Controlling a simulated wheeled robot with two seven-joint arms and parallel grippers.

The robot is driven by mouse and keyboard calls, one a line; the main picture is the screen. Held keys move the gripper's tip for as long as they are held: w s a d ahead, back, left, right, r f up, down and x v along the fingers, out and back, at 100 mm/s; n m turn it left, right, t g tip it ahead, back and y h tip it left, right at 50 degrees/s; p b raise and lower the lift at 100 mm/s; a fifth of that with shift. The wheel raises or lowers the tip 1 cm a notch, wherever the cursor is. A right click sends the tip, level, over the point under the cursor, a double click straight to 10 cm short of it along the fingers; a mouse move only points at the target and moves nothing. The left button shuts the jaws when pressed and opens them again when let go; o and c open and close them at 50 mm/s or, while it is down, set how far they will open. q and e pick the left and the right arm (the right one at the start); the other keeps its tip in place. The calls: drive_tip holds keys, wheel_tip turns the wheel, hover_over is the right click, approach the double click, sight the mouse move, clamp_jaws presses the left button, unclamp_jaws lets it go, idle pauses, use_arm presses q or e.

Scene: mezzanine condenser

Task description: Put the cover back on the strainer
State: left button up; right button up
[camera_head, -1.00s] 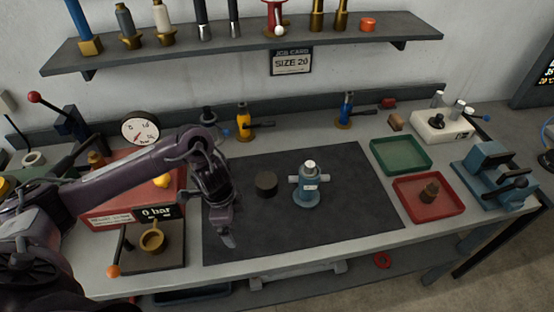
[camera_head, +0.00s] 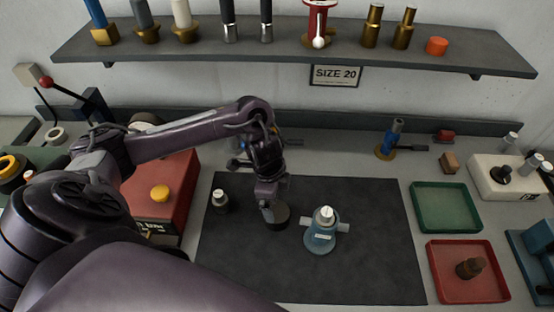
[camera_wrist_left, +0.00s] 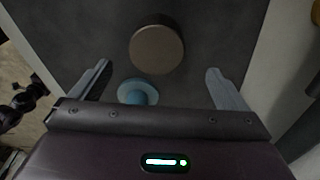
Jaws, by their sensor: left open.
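The blue strainer (camera_head: 321,236), with side ports and a pale top, stands upright on the dark mat (camera_head: 370,270). It also shows in the left wrist view (camera_wrist_left: 138,92). A dark round piece (camera_head: 276,218), which looks like the cover, sits on the mat just left of the strainer. In the left wrist view this dark piece (camera_wrist_left: 157,48) lies ahead of the fingertips. My left gripper (camera_head: 270,203) points down over the dark piece, partly hiding it. Its fingers (camera_wrist_left: 155,70) are open and wide apart, with nothing held. My right gripper is not in view.
A small dark fitting with a white top (camera_head: 220,201) stands on the mat to the left. Green tray (camera_head: 447,231) and red tray (camera_head: 432,270) lie right of the mat. A red box (camera_head: 178,190) is at left. The mat's front right is clear.

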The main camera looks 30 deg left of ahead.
sight(277, 211)
use_arm(q)
drive_tip(key=shift+w+d+f+b, duration=0.15)
drive_tip(key=shift+f, duration=0.5)
drive_tip(key=shift+w+d+f+b, duration=0.1)
drive_tip(key=shift+w+f+b, duration=0.05)
drive_tip(key=shift+f, duration=0.45)
drive_tip(key=shift+s, duration=0.15)
drive_tip(key=f, duration=0.3)
drive_tip(key=f+p, duration=0.1)
drive_tip(key=shift+s+d+f, duration=0.15)
drive_tip(key=shift+s+d, duration=0.05)
drive_tip(key=shift+s, duration=0.1)
drive_tip(key=shift+f, duration=0.4)
drive_tip(key=c, duration=1.1)
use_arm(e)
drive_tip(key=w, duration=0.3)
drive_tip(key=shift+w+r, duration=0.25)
